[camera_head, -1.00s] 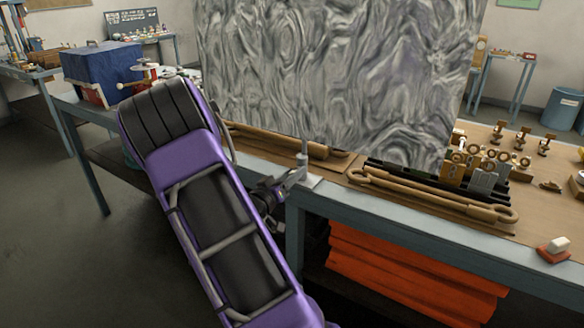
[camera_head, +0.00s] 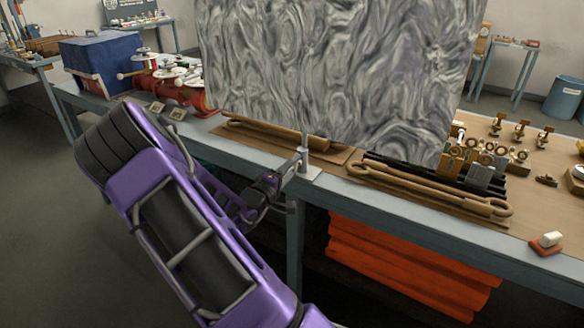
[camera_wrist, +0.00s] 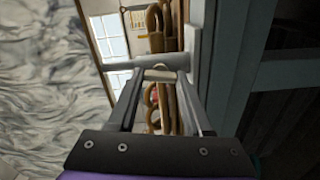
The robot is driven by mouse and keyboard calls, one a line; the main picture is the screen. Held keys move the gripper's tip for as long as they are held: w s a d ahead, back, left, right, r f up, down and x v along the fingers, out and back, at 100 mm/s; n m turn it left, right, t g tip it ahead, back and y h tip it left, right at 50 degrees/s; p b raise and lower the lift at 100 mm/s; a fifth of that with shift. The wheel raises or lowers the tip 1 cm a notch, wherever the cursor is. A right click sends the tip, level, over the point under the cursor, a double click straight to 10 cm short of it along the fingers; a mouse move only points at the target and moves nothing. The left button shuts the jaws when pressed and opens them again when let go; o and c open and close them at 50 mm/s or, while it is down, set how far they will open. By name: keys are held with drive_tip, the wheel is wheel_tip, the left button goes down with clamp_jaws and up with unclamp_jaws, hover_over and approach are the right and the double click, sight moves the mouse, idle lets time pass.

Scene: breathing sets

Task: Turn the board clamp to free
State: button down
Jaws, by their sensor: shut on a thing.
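The board clamp (camera_head: 307,165) is a grey metal post on a small plate at the front edge of the bench, just below the big grey marbled board (camera_head: 340,70). My gripper (camera_head: 288,176) reaches it from the lower left and is shut on the clamp's handle. In the wrist view my gripper (camera_wrist: 158,80) has its two fingers on either side of a pale handle end (camera_wrist: 160,73). A grey bar of the clamp (camera_wrist: 150,62) crosses just beyond the fingertips. The board (camera_wrist: 50,80) fills the left of that view. The fingers hide part of the handle.
The bench (camera_head: 400,210) holds brown rods (camera_head: 430,190), brass and grey fittings (camera_head: 480,160), and a red-and-white block (camera_head: 548,243) at right. Red valve parts (camera_head: 178,92) and a blue box (camera_head: 100,60) stand at left. Orange folded material (camera_head: 400,265) lies below. The floor at left is clear.

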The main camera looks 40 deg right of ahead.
drive_tip(key=shift+n, duration=0.9)
drive_tip(key=shift+c, duration=1.6)
unclamp_jaws()
drive_tip(key=shift+a, duration=0.1)
drive_tip(key=v, duration=1.7)
drive_tip(key=shift+s, duration=0.2)
drive_tip(key=shift+a, duration=0.1)
